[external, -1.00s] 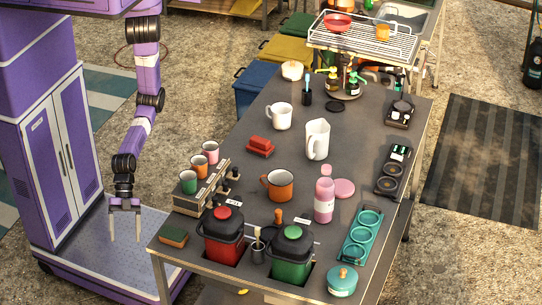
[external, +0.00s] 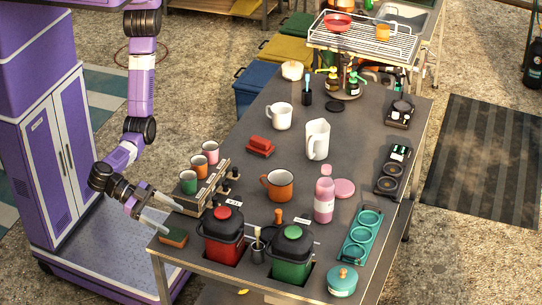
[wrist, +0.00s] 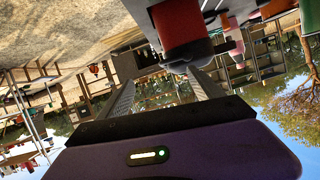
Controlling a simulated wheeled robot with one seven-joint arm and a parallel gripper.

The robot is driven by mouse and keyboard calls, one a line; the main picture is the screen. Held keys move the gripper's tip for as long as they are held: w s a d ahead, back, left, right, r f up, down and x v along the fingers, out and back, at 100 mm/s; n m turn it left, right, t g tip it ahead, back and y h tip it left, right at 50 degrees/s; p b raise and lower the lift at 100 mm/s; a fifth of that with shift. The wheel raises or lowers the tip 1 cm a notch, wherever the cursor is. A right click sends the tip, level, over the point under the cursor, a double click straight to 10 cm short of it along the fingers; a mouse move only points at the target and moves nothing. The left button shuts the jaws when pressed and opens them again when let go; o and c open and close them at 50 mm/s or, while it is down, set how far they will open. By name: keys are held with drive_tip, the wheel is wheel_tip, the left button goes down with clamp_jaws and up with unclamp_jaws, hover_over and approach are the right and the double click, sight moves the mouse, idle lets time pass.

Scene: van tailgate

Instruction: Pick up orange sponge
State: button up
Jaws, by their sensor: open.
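The orange sponge (external: 173,237), with a dark green layer, lies flat at the near left corner of the dark table (external: 230,150) in the external view. My gripper (external: 172,216) is open and empty. It is tilted, with its fingers pointing right, a little above and behind the sponge and close to the cup stand. In the wrist view, my gripper's fingers (wrist: 160,95) stand apart with nothing between them. The sponge cannot be made out in the wrist view.
A stand (external: 200,190) with several cups is just beyond my fingers. A red bin (external: 222,235) and a green bin (external: 290,255) are set in the table right of the sponge. An orange mug (external: 278,185) stands farther back. The table's left edge is beside the sponge.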

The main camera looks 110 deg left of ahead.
drive_tip(key=n+b, duration=0.1)
drive_tip(key=b, duration=0.1)
approach(173, 232)
drive_tip(key=x, duration=0.3)
drive_tip(key=shift+s+d, duration=0.1)
drive_tip(key=shift+f, duration=0.2)
drive_tip(key=p+x, duration=0.2)
drive_tip(key=x, duration=0.5)
drive_tip(key=shift+w+f, duration=0.2)
drive_tip(key=shift+f, duration=0.05)
drive_tip(key=c, duration=1.4)
